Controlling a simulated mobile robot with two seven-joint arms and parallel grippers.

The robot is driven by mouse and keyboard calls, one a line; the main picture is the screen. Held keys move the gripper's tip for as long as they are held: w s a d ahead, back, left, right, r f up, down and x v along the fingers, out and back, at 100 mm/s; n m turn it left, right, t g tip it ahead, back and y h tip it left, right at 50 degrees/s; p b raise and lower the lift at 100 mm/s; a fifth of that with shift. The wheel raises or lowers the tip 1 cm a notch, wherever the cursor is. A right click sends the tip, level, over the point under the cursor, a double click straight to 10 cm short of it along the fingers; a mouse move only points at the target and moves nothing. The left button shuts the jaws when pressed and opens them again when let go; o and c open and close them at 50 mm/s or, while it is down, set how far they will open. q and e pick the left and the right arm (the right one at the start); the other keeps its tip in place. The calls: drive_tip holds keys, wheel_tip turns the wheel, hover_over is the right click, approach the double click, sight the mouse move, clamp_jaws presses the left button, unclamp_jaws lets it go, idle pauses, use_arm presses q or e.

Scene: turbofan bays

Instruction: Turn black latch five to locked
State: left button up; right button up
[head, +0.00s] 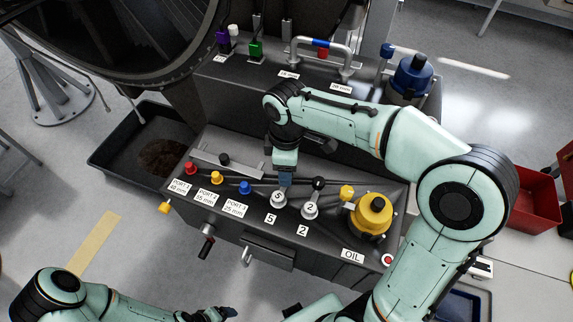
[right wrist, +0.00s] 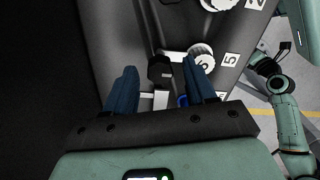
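Latch five has a pale round base marked 5 (head: 278,198), on the sloped dark panel above a "5" label (head: 271,218). My right gripper (head: 285,180) is over this latch and hides most of its handle in the head view. In the right wrist view, the black handle knob (right wrist: 160,70) sits between the two blue fingers of my open right gripper (right wrist: 160,85), with a gap visible on each side. The base of latch five (right wrist: 203,57) is just beyond the right finger. My left gripper (head: 220,313) is low at the bottom edge, away from the panel; its opening is unclear.
Latch two (head: 310,210), with a black knob (head: 318,183), stands close to the right. A yellow oil cap (head: 373,215) is farther right. Red, yellow and blue port plugs (head: 245,187) are to the left. A black drip tray (head: 110,150) lies on the floor.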

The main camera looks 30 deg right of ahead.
use_arm(q)
drive_tip(key=w+r+p, duration=0.2)
drive_tip(key=w+r, duration=0.1)
use_arm(e)
wheel_tip(320, 180, up, 13)
drive_tip(key=shift+r, duration=0.2)
idle(0.6)
